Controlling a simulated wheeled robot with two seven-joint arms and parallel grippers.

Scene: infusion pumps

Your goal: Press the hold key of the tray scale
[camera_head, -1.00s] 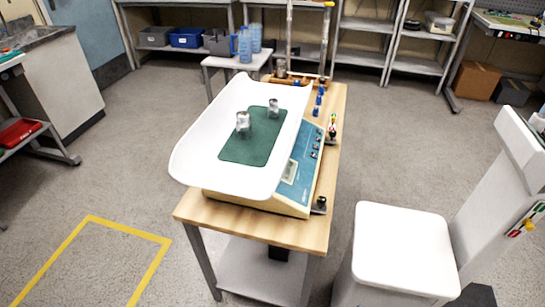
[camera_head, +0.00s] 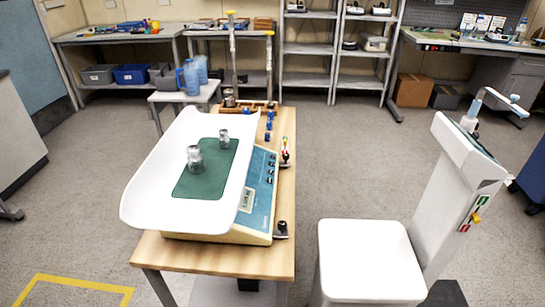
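The tray scale (camera_head: 262,195) stands on a wooden-topped table, with a white curved tray (camera_head: 150,190) on top. A green mat (camera_head: 212,180) lies in the tray with two metal weights on it, one nearer (camera_head: 195,159) and one farther (camera_head: 224,139). The scale's blue sloped panel faces right and carries a small display (camera_head: 246,199) and several dark keys (camera_head: 270,171). The key labels are too small to read, so I cannot tell which is the hold key. Neither of my grippers is in view.
The wooden table (camera_head: 215,258) has small blue items (camera_head: 268,126) along its far right side. A white-seated chair-like unit (camera_head: 368,258) with a column stands to the right. Shelves (camera_head: 310,50) line the back. Grey floor (camera_head: 335,150) is open behind the seat.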

